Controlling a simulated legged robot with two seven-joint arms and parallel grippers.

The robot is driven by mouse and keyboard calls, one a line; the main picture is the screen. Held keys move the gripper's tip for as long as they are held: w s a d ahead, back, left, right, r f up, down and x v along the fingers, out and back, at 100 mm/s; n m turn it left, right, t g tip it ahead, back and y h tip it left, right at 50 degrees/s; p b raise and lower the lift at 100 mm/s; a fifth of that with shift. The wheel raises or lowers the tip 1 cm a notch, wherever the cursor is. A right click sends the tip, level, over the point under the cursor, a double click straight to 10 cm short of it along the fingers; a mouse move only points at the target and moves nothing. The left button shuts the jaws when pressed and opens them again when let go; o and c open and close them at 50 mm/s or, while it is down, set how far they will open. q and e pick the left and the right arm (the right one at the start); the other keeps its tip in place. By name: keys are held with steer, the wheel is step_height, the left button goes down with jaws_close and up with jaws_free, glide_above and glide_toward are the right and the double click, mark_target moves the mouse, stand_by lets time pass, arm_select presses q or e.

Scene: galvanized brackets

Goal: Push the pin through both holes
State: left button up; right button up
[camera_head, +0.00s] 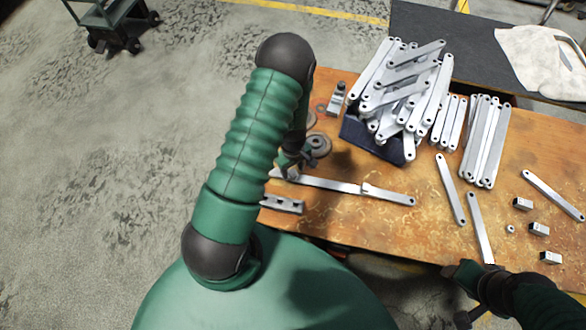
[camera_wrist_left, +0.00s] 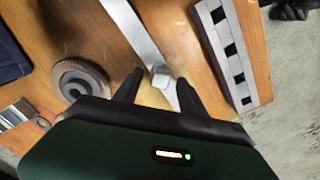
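Two flat galvanized bars (camera_head: 325,184) lie end to end on the bench, meeting or overlapping near the middle; I cannot see whether their holes line up. My left gripper (camera_head: 288,170) is low over the left end of this pair, partly hidden by my arm. In the left wrist view its two dark fingers (camera_wrist_left: 160,90) are apart, on either side of a bar (camera_wrist_left: 130,25). A small silver piece (camera_wrist_left: 161,76), possibly the pin, stands at the bar's end between them, with no clear grip on it. My right gripper (camera_head: 472,290) is at the bench's front edge; its fingers are unclear.
A holed metal block (camera_head: 282,204) lies beside the bars. A round grey disc (camera_head: 319,146) and a small metal fitting (camera_head: 337,98) are behind. A dark blue bin (camera_head: 360,143) is heaped with bars. Loose bars (camera_head: 450,190) and small blocks (camera_head: 539,229) lie at right.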

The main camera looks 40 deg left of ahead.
arm_select(q)
step_height(320, 180, up, 17)
steer(key=p, duration=0.5)
steer(key=shift+f, duration=0.15)
steer(key=s+d+r+m+t+p, duration=0.1)
steer(key=d+r+m+p, duration=0.5)
steer(key=r, duration=0.6)
steer(key=s+d+r+m+t+p, duration=0.1)
steer(key=s+d+r+m+p, duration=0.1)
steer(key=d+r+m+p, duration=0.4)
step_height(320, 180, up, 7)
steer(key=d+m, duration=0.1)
steer(key=m, duration=0.2)
steer(key=shift+s+d+t, duration=0.2)
steer(key=shift+s+t, duration=0.1)
steer(key=shift+s, duration=0.1)
steer(key=shift+s, duration=0.1)
steer(key=shift+d, duration=0.15)
